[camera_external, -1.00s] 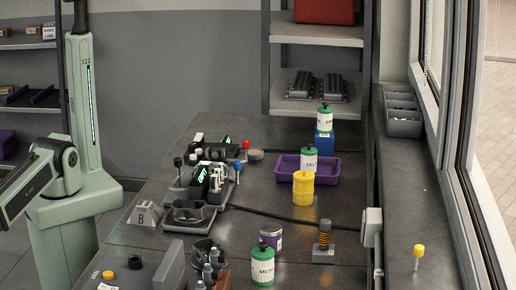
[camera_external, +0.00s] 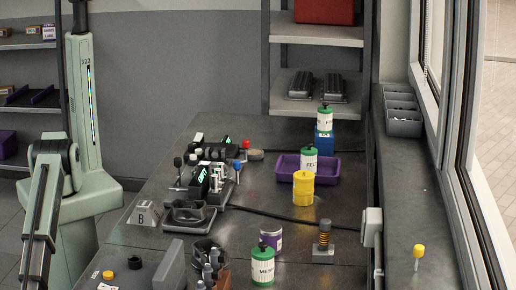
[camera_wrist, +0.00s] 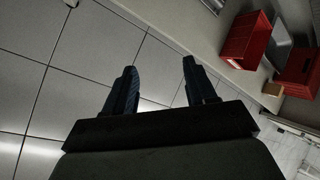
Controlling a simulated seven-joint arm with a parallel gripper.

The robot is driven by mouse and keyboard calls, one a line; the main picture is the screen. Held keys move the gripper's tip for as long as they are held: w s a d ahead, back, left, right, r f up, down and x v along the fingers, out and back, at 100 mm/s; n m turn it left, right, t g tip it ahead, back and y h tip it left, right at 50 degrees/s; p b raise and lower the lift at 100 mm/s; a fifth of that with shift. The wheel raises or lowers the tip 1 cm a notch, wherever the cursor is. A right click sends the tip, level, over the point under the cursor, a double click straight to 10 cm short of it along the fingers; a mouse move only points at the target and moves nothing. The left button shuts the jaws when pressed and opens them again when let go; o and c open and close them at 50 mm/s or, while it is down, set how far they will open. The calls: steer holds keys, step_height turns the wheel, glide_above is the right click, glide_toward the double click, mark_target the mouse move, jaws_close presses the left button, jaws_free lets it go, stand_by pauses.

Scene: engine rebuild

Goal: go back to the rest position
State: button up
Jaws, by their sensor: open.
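My gripper (camera_wrist: 160,85) shows in the wrist view with its two dark fingers spread wide apart. Nothing is between them. Beyond the fingers is the tiled floor (camera_wrist: 60,100), so the gripper faces away from the worktop. In the external view my arm is folded at the left, beside the workbench (camera_external: 250,140), and its forearm points down to the bottom edge. The gripper itself lies outside that view.
The bench holds a yellow canister (camera_external: 303,188), a purple tray (camera_external: 327,174), a green-capped bottle (camera_external: 263,265), a purple-labelled can (camera_external: 271,237) and a spring on a stand (camera_external: 324,238). Red bins (camera_wrist: 246,40) stand near the floor at upper right in the wrist view.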

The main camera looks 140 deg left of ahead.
steer(key=s+a+f+n+g, duration=0.4)
steer(key=s+a+n, duration=0.1)
steer(key=s+a, duration=0.6)
steer(key=s+a+f+n+g, duration=0.35)
steer(key=s+a, duration=0.55)
steer(key=a, duration=0.3)
steer(key=s+a+n+g+h, duration=0.1)
steer(key=s+a+n+g, duration=0.1)
steer(key=s, duration=0.8)
steer(key=s+a+r+n+g+h, duration=0.1)
steer(key=s+a+n+g, duration=0.2)
steer(key=s+n, duration=0.4)
steer(key=s+a, duration=0.1)
steer(key=s, duration=0.3)
steer(key=shift+h, duration=0.4)
steer(key=shift+g, duration=0.25)
